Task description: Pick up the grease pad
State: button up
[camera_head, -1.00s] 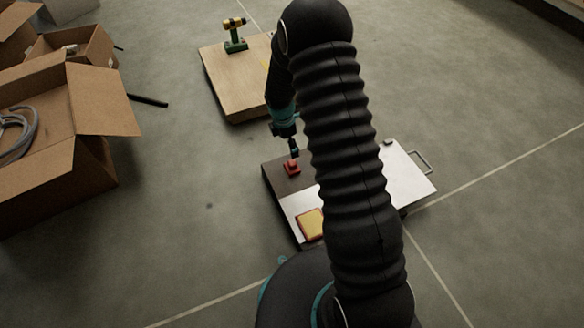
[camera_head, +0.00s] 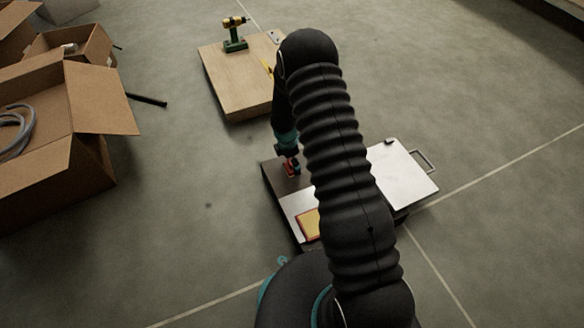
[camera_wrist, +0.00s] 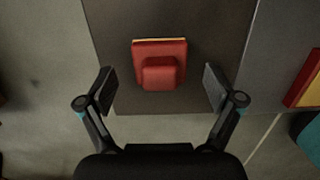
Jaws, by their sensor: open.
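The grease pad appears to be a small red block with a raised red grip and a thin yellow layer along its far edge, seen in the wrist view (camera_wrist: 160,52). It lies on the dark part of a low platform (camera_wrist: 120,22). My gripper (camera_wrist: 158,88) is open, with one finger on each side of the pad's near end and gaps between. In the head view the red pad (camera_head: 291,168) shows just below my gripper (camera_head: 289,158), partly hidden by it.
A yellow pad with a red edge (camera_head: 309,224) lies on the platform's light part, partly behind my arm. A white panel with a handle (camera_head: 403,172) is at right. A wooden board (camera_head: 232,85) carries a green and yellow drill (camera_head: 235,40). Open cardboard boxes (camera_head: 105,98) stand at left.

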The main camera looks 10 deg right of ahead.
jog(key=shift+d+f, duration=0.1)
jog(key=shift+f, duration=0.55)
jog(key=shift+c, duration=0.3)
jog(key=c, duration=1.3)
jog(key=shift+r, duration=0.1)
jog(key=shift+r, duration=0.55)
notch_tip(320, 180, up, 3)
jog(key=shift+w+f+p, duration=0.1)
jog(key=shift+p, duration=0.35)
jog(key=s+d+r, duration=0.2)
jog(key=d, duration=0.1)
jog(key=s+d+r+p, duration=0.1)
jog(key=s+d+r, duration=0.1)
jog(key=d, duration=0.1)
jog(key=s+d+r, duration=0.2)
jog(key=d+r, duration=0.1)
jog(key=d, duration=0.1)
jog(key=shift+s, duration=0.1)
